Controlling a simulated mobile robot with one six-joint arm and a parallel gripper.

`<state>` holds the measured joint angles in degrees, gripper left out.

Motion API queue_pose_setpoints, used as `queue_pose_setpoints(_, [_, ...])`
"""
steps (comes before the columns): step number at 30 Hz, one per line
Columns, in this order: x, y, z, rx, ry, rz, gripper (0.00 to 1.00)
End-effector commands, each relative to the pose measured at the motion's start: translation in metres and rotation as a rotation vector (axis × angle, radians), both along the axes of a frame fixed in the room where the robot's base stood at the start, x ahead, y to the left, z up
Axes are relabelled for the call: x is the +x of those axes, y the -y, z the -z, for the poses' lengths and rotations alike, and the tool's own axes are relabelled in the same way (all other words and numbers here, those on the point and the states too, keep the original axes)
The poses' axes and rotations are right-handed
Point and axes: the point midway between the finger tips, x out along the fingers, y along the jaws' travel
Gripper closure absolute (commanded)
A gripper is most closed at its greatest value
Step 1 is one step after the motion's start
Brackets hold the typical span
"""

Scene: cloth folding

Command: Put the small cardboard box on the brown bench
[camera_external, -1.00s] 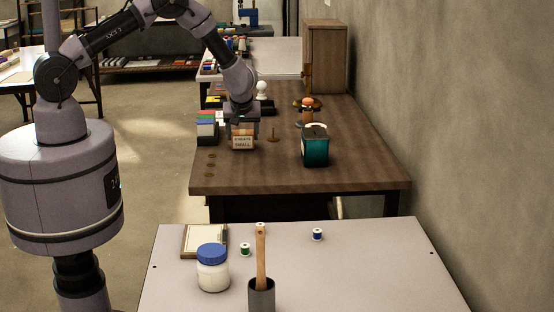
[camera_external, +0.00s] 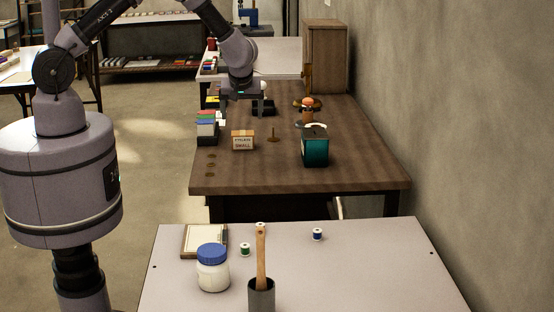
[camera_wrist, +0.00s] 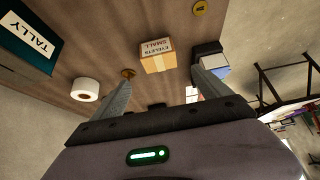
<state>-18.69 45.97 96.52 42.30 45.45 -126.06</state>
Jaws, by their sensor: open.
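The small cardboard box (camera_external: 243,141), labelled "EYELETS SMALL", sits upright on the brown bench (camera_external: 240,177), near its left side. It also shows in the wrist view (camera_wrist: 158,56), beyond the fingertips and apart from them. My gripper (camera_external: 243,108) is open and empty, above and behind the box in the external view. Its two fingers (camera_wrist: 158,85) show spread apart in the wrist view.
A teal tin (camera_external: 315,148) labelled "TALLY" in the wrist view stands right of the box. A thin brass spindle (camera_external: 273,136) stands between them. A dark holder with coloured items (camera_external: 207,131) stands left.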

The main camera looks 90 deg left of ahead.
Motion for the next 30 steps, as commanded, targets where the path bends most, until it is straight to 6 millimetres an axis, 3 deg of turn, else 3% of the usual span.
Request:
queue_pose_setpoints(8, [0.0,0.011,-0.017,-0.001,-0.001,0.007,0.13])
queue_pose_setpoints(11, [-0.003,0.026,-0.053,-0.006,-0.026,0.103,0.13])
queue_pose_setpoints(13, [-0.014,0.052,-0.103,-0.014,-0.07,0.264,0.13])
queue_pose_setpoints(15, [-0.038,0.088,-0.158,-0.02,-0.129,0.484,0.13])
queue_pose_setpoints(18, [-0.091,0.141,-0.218,-0.009,-0.21,0.843,0.13])
queue_pose_setpoints(21, [-0.153,0.19,-0.251,0.042,-0.275,1.219,0.13])
queue_pose_setpoints(25, [-0.214,0.232,-0.258,0.141,-0.329,1.601,0.13])
queue_pose_setpoints(27, [-0.232,0.243,-0.255,0.187,-0.343,1.724,0.13])
queue_pose_setpoints(30, [-0.243,0.251,-0.253,0.219,-0.355,1.806,0.13])
